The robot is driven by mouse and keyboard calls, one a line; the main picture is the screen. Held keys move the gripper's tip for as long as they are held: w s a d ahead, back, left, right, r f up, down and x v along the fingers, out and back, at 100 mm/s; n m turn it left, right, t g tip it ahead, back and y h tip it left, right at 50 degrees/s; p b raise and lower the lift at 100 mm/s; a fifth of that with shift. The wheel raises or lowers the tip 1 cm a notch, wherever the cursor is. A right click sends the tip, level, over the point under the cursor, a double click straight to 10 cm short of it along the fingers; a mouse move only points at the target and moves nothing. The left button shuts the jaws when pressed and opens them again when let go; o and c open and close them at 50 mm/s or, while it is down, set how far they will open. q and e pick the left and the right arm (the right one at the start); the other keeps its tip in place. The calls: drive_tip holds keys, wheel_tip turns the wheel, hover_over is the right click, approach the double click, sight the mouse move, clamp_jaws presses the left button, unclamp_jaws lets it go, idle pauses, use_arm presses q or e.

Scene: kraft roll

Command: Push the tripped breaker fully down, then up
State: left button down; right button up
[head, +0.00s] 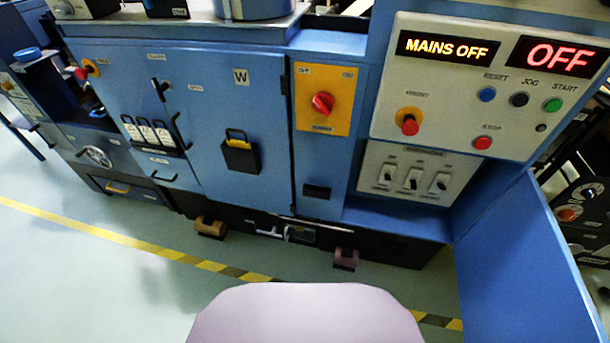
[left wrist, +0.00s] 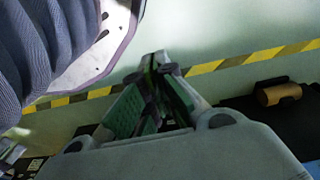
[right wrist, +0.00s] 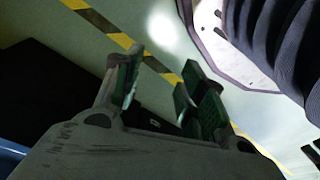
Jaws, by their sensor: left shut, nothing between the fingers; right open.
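A white breaker panel (head: 405,205) sits low on the right of the blue machine in the head view. It carries three breakers: a left one (head: 387,176), a middle one (head: 412,182) and a right one (head: 438,184), each with a dark lever. The levers are too small to tell which one is tripped. Neither gripper shows in the head view. My left gripper (left wrist: 158,66) is shut and empty in the left wrist view, above the floor. My right gripper (right wrist: 160,74) is open and empty in the right wrist view, also away from the panel.
Above the breakers, one display (head: 446,48) reads MAINS OFF and another (head: 553,56) reads OFF, with several buttons below. A red rotary switch (head: 322,103) on a yellow plate is to the left. A blue side panel (head: 525,265) stands at right. The floor in front is clear.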

drive_tip(key=w+d+r+n+t+h+b, duration=0.3)
drive_tip(key=w+d+r+t+h+b, duration=0.1)
drive_tip(key=w+d+r, duration=0.5)
drive_tip(key=w+d+r+n+t+h+b, duration=0.3)
drive_tip(key=w+d+r+h+b, duration=0.15)
drive_tip(key=w+d+r, duration=0.5)
drive_tip(key=w+d+r+n+t+h, duration=0.2)
drive_tip(key=d+r+n+t, duration=0.25)
drive_tip(key=r+n, duration=0.35)
use_arm(q)
drive_tip(key=w+d+r, duration=0.1)
drive_tip(key=w+r, duration=0.2)
drive_tip(key=r, duration=0.2)
drive_tip(key=shift+d+r, duration=0.35)
use_arm(e)
drive_tip(key=w+a+r+n+t+y, duration=0.1)
drive_tip(key=w+a+n+t+y, duration=0.1)
drive_tip(key=n, duration=0.6)
drive_tip(key=w+a+r+n+t+y, duration=0.2)
drive_tip(key=a+n+y, duration=0.2)
drive_tip(key=n, duration=0.5)
drive_tip(key=shift+a, duration=0.3)
drive_tip(key=shift+w, duration=0.2)
